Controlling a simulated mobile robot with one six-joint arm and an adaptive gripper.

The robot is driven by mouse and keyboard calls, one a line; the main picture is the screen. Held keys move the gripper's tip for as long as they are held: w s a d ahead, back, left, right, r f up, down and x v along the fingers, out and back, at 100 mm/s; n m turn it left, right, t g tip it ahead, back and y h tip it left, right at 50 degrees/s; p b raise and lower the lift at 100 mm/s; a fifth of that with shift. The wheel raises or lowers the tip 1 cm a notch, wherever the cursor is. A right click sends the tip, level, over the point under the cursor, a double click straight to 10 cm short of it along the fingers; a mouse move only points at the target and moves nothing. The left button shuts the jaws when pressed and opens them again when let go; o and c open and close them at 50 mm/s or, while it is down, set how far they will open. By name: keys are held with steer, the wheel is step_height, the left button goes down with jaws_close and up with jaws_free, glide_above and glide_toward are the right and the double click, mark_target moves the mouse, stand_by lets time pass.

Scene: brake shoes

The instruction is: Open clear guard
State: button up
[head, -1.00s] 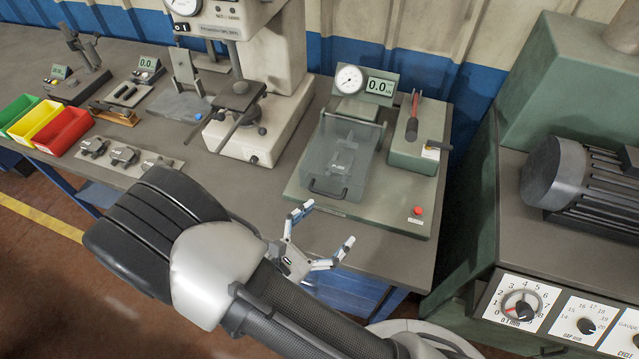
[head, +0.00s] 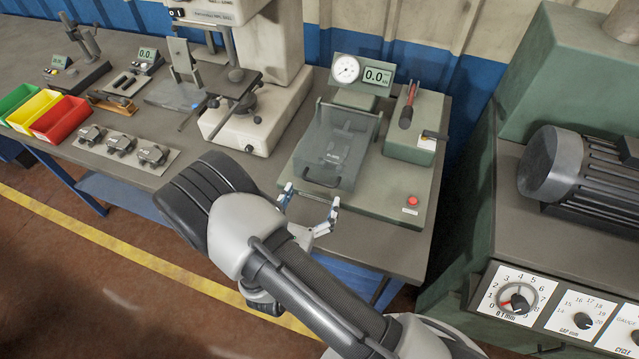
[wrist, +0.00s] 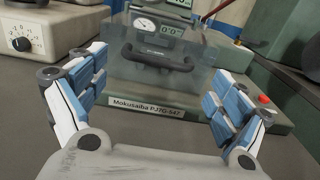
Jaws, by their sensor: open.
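The clear guard (head: 337,152) is a see-through box over the fixture on the green tester base, and it is down. Its dark handle (head: 322,178) is on the front face. In the wrist view the guard (wrist: 160,67) stands ahead of my gripper, with the handle (wrist: 158,60) above and between the fingers. My gripper (head: 310,196) is open and empty, just in front of the tester at the table's front edge. In the wrist view both fingers of my gripper (wrist: 156,98) are spread wide, apart from the handle.
A red button (head: 412,201) is on the base's right front corner. A red-handled lever (head: 408,106) and a gauge with display (head: 362,73) are behind. A drill-like press (head: 245,125) stands left. A green machine (head: 560,225) stands right, across a gap.

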mark_target(319, 183)
steer(key=b+x, duration=0.1)
steer(key=x, duration=0.4)
steer(key=shift+w+d, duration=0.1)
steer(key=shift+w, duration=0.2)
steer(key=shift+c, duration=0.3)
steer(key=c, duration=1.2)
steer(key=shift+r, duration=0.15)
steer(key=shift+c, duration=0.2)
